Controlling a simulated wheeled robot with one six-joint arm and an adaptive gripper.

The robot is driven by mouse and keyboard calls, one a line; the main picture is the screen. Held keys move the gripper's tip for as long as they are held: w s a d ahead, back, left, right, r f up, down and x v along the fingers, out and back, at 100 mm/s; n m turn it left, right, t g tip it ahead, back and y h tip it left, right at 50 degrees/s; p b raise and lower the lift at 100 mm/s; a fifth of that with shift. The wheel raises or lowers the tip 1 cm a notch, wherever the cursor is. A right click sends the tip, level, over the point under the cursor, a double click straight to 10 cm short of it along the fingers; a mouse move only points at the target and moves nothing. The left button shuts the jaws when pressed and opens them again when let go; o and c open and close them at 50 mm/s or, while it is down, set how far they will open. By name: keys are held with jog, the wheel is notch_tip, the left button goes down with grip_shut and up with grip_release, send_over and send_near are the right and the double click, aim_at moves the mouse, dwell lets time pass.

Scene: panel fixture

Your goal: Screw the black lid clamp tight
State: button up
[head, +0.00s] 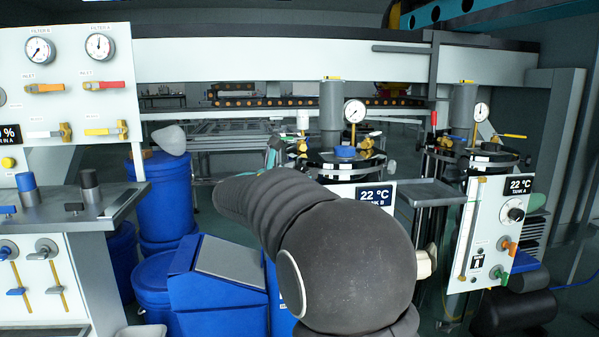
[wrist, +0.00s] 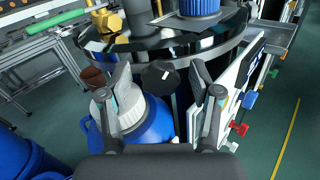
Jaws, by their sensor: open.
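The black lid clamp, a round dark knob (wrist: 159,76), shows in the wrist view at the near rim of the dark tank lid (wrist: 225,42). My gripper (wrist: 161,82) is open, with one finger on each side of the knob and a visible gap on both sides. I cannot tell whether the fingertips are level with the knob in depth. In the head view the tank B lid (head: 322,161) stands behind my arm, which hides the clamp and most of my gripper.
A blue drum (wrist: 150,122) with a white top is below the gripper in the wrist view. A white panel (wrist: 232,85) with coloured valve handles stands close to the right finger. A blue cap (wrist: 200,7) and a yellow fitting (wrist: 107,20) sit on the lid.

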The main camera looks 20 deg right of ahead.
jog(key=c, duration=1.2)
jog(key=shift+o, duration=0.2)
jog(key=shift+f+m+b, duration=0.1)
jog(key=shift+m+b, duration=0.2)
jog(key=shift+b, duration=0.15)
jog(key=m+b, duration=0.3)
jog(key=shift+s+f+b, duration=0.1)
jog(key=shift+f+b, duration=0.05)
jog(key=shift+b, duration=0.25)
jog(key=m+b, duration=0.3)
jog(key=m, duration=0.1)
jog(key=shift+r, duration=0.2)
jog(key=o, duration=1.2)
jog(key=shift+c, duration=0.2)
